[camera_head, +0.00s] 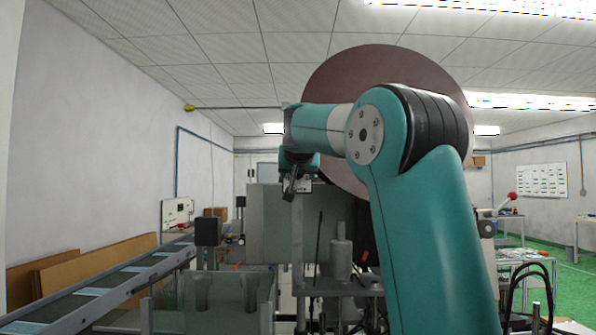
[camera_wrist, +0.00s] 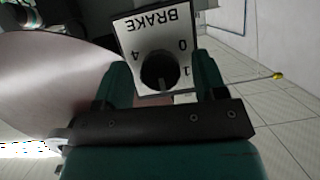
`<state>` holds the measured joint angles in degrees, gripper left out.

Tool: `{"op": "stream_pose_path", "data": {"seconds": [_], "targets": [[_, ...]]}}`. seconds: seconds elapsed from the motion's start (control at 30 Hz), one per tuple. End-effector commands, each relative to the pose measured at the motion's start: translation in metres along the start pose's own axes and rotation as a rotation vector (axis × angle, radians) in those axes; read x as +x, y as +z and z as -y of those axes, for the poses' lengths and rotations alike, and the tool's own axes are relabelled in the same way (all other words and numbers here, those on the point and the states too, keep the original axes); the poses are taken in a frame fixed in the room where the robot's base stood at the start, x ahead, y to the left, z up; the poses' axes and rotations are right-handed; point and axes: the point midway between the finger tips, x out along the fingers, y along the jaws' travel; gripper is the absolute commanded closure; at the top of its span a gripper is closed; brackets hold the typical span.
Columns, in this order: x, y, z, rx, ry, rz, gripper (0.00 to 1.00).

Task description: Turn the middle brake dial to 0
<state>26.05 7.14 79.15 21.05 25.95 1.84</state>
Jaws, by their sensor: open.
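A white plate (camera_wrist: 148,27) marked BRAKE shows upside down in the wrist view, with a round dark dial (camera_wrist: 158,68) on it. The figures 4, 0 and 1 show around the dial: 4 to its left, 0 at upper right, 1 at right. A pale mark on the dial points toward the picture's bottom, away from the 0. My gripper (camera_wrist: 162,80) is open, one teal finger on each side of the dial; I cannot tell whether they touch it. In the head view my gripper (camera_head: 291,188) is small, beside a pale plate (camera_head: 305,186).
A large brown-mauve roll (camera_head: 335,85) stands behind my arm and also fills the left of the wrist view (camera_wrist: 50,85). A conveyor (camera_head: 110,285) runs along the left, and a clear-walled bin (camera_head: 210,305) stands at lower centre. Machine posts (camera_head: 340,250) stand below my gripper.

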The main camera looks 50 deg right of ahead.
Motion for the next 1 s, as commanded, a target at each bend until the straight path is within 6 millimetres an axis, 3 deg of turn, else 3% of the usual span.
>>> {"op": "stream_pose_path", "data": {"seconds": [0.07, 0.2, 0.3, 0.67, 1.0], "targets": [[-0.0002, -0.0001, 0.0, 0.0, 0.0, 0.0, 0.35], [-0.0004, -0.0001, -0.0001, 0.0, 0.0, 0.0, 0.67], [-0.0005, -0.0002, -0.0001, 0.0, 0.0, -0.001, 0.84], [-0.0011, -0.0016, 0.0012, -0.051, 0.019, 0.001, 0.84], [-0.0016, -0.0032, 0.0038, -0.278, 0.111, 0.008, 0.84]]}}
